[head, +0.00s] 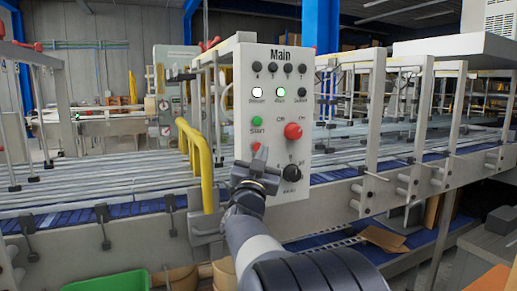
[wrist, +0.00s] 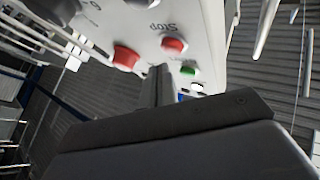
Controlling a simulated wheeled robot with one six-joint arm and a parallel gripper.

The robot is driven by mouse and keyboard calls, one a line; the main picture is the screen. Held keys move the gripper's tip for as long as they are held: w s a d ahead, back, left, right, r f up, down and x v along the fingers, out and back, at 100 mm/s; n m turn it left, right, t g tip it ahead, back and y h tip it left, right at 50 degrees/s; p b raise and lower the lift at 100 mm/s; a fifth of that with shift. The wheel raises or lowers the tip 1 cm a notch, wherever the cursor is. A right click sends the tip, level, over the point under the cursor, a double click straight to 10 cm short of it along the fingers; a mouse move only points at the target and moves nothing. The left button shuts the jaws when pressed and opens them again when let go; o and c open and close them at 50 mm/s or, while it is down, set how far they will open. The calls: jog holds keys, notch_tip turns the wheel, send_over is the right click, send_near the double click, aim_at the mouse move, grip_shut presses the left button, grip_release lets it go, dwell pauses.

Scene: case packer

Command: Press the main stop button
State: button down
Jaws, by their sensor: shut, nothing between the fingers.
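The main panel (head: 272,90) is a grey upright box labelled "Main". Its small red stop button (head: 256,146) is at the lower left, below the green start button (head: 256,121). My gripper (head: 261,155) is shut and empty, in front of the panel just below the stop button and hiding its label. In the wrist view the picture is turned over; the stop button (wrist: 174,45) shows next to the word "Stop". The shut fingers (wrist: 158,72) point at the panel to the lower left of that button. I cannot tell whether they touch the panel.
A larger red mushroom button (head: 293,131) and a black rotary knob (head: 292,172) are close on the right. A yellow handle (head: 205,165) stands left of the panel. The conveyor (head: 100,190) runs behind.

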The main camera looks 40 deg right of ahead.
jog(key=shift+w, duration=0.1)
dwell(0.5)
jog(key=shift+w+d, duration=0.15)
jog(key=shift+w, duration=0.2)
jog(key=shift+w+d, duration=0.1)
jog(key=shift+w, duration=0.35)
dwell(0.7)
jog(key=shift+s, duration=0.1)
jog(key=shift+s+a+b, duration=0.25)
jog(key=shift+s+b, duration=0.35)
jog(key=shift+s, duration=0.15)
jog(key=shift+s, duration=0.1)
jog(key=s+b, duration=0.1)
jog(key=s, duration=0.1)
jog(key=s+a+b, duration=0.1)
jog(key=s, duration=0.1)
jog(key=shift+s, duration=0.35)
